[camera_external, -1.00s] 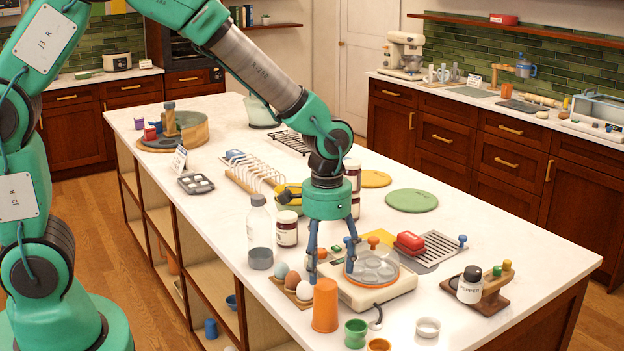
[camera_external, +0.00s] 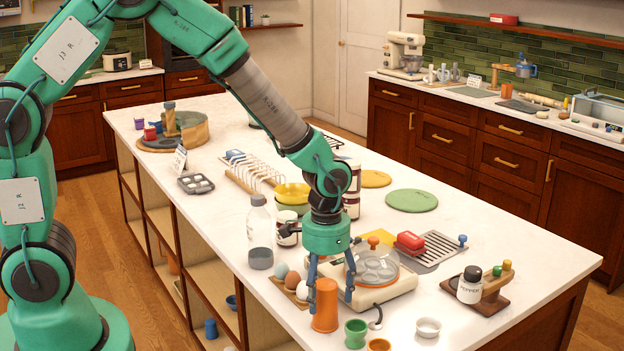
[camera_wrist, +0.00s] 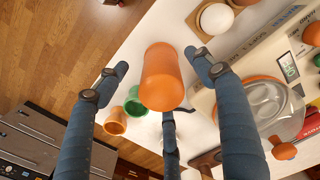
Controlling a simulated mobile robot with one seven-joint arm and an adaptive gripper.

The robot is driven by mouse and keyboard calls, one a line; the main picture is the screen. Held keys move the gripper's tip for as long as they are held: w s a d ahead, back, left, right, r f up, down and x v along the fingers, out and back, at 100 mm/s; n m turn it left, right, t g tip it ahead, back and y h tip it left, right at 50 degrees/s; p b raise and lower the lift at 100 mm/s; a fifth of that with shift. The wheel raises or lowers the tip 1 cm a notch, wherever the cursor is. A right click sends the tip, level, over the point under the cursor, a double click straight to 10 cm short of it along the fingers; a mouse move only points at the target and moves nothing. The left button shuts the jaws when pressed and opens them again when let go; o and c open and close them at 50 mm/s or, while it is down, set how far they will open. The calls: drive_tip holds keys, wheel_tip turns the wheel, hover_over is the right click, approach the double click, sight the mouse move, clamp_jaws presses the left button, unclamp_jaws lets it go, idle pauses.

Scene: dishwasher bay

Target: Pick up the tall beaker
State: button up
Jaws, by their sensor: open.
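In the wrist view the beaker (camera_wrist: 161,78) lies between the open fingers, seen from above at a slant. My gripper (camera_external: 331,297) is open and points down, just above and around the beaker's upper part in the external view. One finger passes at its left side and another at its right. I cannot tell whether any finger touches it. In the wrist view my gripper (camera_wrist: 155,78) shows three blue-grey fingers with nothing clamped.
An egg holder (camera_external: 283,284) with several eggs is close to the left. A green cup (camera_external: 356,333) and a small orange cup (camera_external: 379,345) stand in front. A white ramekin (camera_external: 428,327) is right.

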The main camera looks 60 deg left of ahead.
sight(324, 313)
drive_tip(key=shift+f, duration=0.4)
drive_tip(key=shift+s+a+f+b, duration=0.1)
drive_tip(key=shift+f+b, duration=0.3)
drive_tip(key=shift+f, duration=2.2)
drive_tip(key=shift+c, duration=0.5)
drive_tip(key=c, duration=1.2)
